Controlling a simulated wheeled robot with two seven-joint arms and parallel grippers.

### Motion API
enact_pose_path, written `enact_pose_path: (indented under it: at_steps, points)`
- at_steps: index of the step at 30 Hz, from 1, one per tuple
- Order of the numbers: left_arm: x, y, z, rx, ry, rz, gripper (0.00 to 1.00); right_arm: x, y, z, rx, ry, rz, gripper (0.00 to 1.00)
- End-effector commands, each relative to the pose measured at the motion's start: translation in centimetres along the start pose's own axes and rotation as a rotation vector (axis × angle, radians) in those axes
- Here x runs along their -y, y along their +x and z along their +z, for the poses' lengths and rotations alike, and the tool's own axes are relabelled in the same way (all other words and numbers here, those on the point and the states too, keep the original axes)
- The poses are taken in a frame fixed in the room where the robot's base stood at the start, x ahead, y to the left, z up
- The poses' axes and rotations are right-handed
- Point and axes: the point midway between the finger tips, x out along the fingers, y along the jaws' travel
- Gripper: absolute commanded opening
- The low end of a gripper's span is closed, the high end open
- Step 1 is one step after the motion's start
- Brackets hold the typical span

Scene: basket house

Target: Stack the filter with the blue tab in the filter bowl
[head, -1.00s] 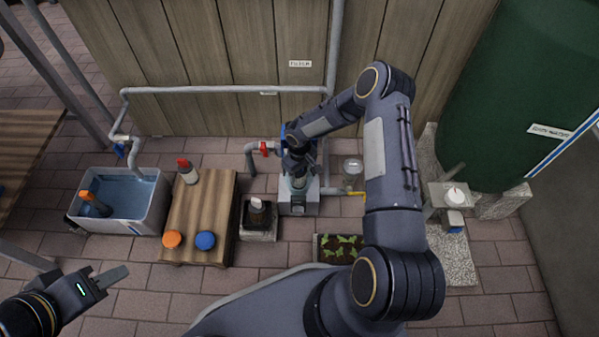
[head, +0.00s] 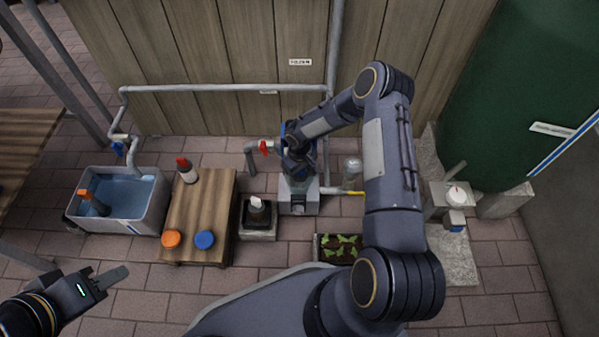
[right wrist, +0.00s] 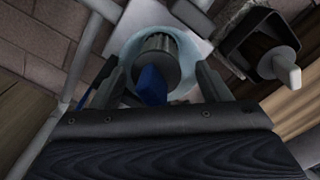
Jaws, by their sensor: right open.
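The filter with the blue tab (right wrist: 152,88) shows in the right wrist view as a grey ribbed cylinder (right wrist: 158,52) inside the clear round filter bowl (right wrist: 190,58). The bowl stands on a light grey block; in the head view the bowl (head: 299,186) is partly hidden under my right arm. My right gripper (right wrist: 161,80) is open, with one finger on each side of the filter and tab, and a gap shows beside the tab. How deep the filter sits is hard to tell. My left gripper (head: 106,282) is at the lower left, away from everything; its jaw gap is unclear.
A white-tabbed filter (head: 257,207) stands in a dark tray beside the block. An orange-tabbed filter (head: 92,203) is in the water tub (head: 155,205). Pipes run behind.

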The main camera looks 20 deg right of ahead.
Motion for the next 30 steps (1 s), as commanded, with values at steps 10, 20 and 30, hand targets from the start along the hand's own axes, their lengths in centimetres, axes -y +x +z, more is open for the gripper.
enact_pose_path:
  at_steps: [10, 20, 30]
  points:
    - [-1.5, -3.2, -1.6, 0.000, 0.000, 0.000, 0.36, -0.1, -7.0, -0.1, -0.002, 0.001, 0.002, 0.70]
    - [-2.2, -4.8, -2.4, 0.000, 0.000, 0.000, 0.36, 0.0, -12.3, 0.0, 0.000, 0.001, 0.000, 0.70]
    - [-2.2, -4.9, -2.5, 0.000, 0.000, 0.000, 0.36, -1.2, -21.9, 1.5, -0.055, 0.056, 0.021, 0.70]
